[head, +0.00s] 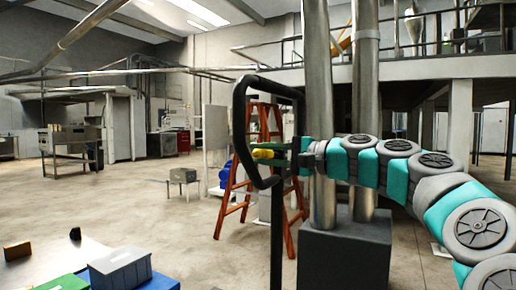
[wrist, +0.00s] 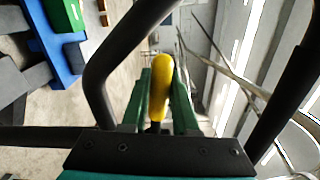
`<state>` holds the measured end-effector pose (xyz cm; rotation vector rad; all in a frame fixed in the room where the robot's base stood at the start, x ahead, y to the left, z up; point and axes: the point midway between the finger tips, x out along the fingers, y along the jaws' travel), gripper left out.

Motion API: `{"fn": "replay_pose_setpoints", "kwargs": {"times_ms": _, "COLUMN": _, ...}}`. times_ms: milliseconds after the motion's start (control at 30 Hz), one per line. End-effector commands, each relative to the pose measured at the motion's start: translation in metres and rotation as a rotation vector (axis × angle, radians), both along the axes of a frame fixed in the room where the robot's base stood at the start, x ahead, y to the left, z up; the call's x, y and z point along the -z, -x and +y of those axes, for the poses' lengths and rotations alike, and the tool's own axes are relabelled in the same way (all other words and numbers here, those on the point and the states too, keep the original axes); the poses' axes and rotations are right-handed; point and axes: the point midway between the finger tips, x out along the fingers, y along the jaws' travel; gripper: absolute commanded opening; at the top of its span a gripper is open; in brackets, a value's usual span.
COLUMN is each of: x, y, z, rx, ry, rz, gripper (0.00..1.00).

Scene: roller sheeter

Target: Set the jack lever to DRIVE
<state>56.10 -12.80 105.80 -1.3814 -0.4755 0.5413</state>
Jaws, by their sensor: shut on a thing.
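The jack's lever has a yellow grip (head: 262,153) and sits inside the black looped jack handle (head: 239,118) in the head view. In the wrist view the yellow lever (wrist: 161,78) stands between the two green fingers of my gripper (wrist: 160,92), with a dark stem at its base. My gripper (head: 283,155) reaches in from the right at the handle's loop and is shut on the lever. The black handle bars (wrist: 104,72) pass on both sides of the fingers. No lever markings are readable, so I cannot tell its setting.
Two thick metal columns (head: 319,100) on a dark grey block (head: 345,250) stand close beside my arm. An orange stepladder (head: 228,190) is behind the handle. A table (head: 45,270) with blue and green bins (head: 120,270) is at lower left. Open floor lies at left.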

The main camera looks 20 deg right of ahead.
Motion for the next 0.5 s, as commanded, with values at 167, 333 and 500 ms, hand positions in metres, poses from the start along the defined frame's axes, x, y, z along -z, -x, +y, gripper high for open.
{"fn": "replay_pose_setpoints", "kwargs": {"times_ms": 167, "x": -0.0133, "y": 0.0018, "z": -0.0023, "rx": 0.004, "ry": -0.065, "rz": 0.053, "gripper": 0.00}}
{"fn": "replay_pose_setpoints", "kwargs": {"times_ms": 333, "x": -0.0115, "y": 0.0010, "z": -0.0025, "rx": 0.005, "ry": -0.087, "rz": 0.070, "gripper": 0.00}}
{"fn": "replay_pose_setpoints", "kwargs": {"times_ms": 500, "x": -0.0104, "y": 0.0011, "z": -0.0025, "rx": 0.004, "ry": -0.087, "rz": 0.070, "gripper": 0.00}}
